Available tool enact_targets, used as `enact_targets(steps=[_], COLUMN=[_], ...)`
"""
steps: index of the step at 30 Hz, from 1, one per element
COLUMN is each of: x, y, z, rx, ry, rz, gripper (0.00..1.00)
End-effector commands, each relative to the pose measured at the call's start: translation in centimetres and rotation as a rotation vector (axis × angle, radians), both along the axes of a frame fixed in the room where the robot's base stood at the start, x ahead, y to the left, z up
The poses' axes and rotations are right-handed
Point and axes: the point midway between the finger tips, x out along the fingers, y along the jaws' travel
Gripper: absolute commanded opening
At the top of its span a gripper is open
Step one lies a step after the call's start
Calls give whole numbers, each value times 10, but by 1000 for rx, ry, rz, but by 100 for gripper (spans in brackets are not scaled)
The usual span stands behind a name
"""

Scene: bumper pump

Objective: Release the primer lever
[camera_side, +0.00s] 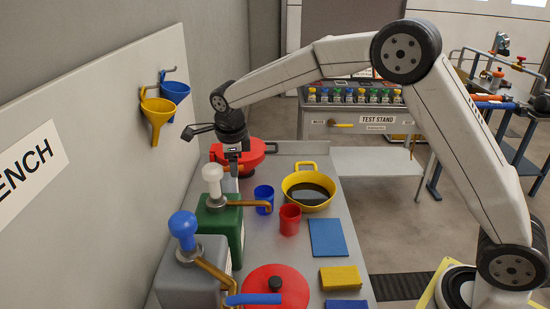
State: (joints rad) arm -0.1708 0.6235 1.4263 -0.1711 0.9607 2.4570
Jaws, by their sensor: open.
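My gripper (233,164) points down over the far left of the bench, above and behind the green pump. It is open and nothing shows between its fingers. The green pump (222,226) has a white knob (212,174) on top and a brass spout. In front of it stands a grey pump (190,272) with a blue knob (182,225) and a brass pipe. A blue bar (254,299) lies across the lower edge of the picture. I cannot tell which part is the primer lever. A red round pan-like thing (248,150) sits behind my gripper, partly hidden by it.
On the bench are a blue cup (264,196), a red cup (290,220), a yellow pan (308,206) of dark liquid, a red lid (268,285), a blue pad (327,238) and a yellow block (340,277). Funnels (157,115) hang on the left wall.

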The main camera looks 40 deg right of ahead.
Motion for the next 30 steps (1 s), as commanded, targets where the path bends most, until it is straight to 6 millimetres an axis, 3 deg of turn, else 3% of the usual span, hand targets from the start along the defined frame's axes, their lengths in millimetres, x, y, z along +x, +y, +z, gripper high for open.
enact_targets(steps=[18, 30], x=[-10, -12], y=[8, 9], z=[66, 75], rx=[1, 1], ry=[-4, -2], rz=[1, 0], gripper=[57, 57])
